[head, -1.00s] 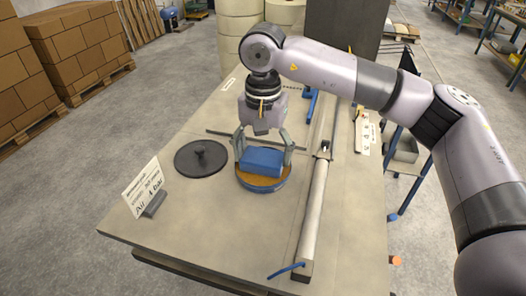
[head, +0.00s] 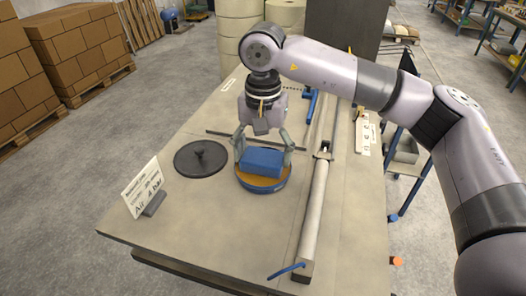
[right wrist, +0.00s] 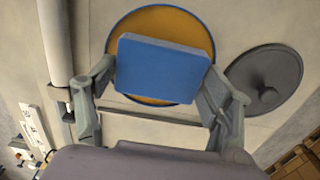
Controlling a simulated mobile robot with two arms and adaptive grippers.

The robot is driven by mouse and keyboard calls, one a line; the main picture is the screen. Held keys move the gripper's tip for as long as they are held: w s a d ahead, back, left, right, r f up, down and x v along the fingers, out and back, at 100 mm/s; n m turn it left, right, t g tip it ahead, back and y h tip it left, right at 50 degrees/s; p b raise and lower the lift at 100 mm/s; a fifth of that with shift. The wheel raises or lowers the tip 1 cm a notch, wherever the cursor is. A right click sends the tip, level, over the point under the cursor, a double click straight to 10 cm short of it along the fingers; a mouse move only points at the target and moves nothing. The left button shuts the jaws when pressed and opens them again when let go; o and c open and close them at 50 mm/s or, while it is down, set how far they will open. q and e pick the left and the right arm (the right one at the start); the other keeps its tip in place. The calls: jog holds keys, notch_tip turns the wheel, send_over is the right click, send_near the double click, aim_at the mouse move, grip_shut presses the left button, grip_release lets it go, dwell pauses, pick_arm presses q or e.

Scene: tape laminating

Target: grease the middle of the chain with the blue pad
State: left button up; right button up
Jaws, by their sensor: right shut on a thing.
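My right gripper (head: 264,150) points down and is shut on the blue pad (head: 262,163), a rectangular block, with one finger at each end. The pad is over a round, shallow tin (head: 268,189) with a blue rim and orange-yellow contents. In the right wrist view the pad (right wrist: 160,68) covers much of the orange surface (right wrist: 160,20). I cannot tell whether the pad touches it. I cannot pick out the chain with certainty. My left gripper is not in view.
A dark round lid (head: 187,159) with a knob lies left of the tin. A small sign (head: 142,187) stands at the table's left edge. A long grey tube (head: 315,215) with a blue handle (head: 286,271) lies right of the tin. The table's front middle is clear.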

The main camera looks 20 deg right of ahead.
aim_at(263, 156)
jog(key=shift+f, duration=0.1)
jog(key=shift+r+p, duration=1.9)
jog(key=shift+r, duration=1.7)
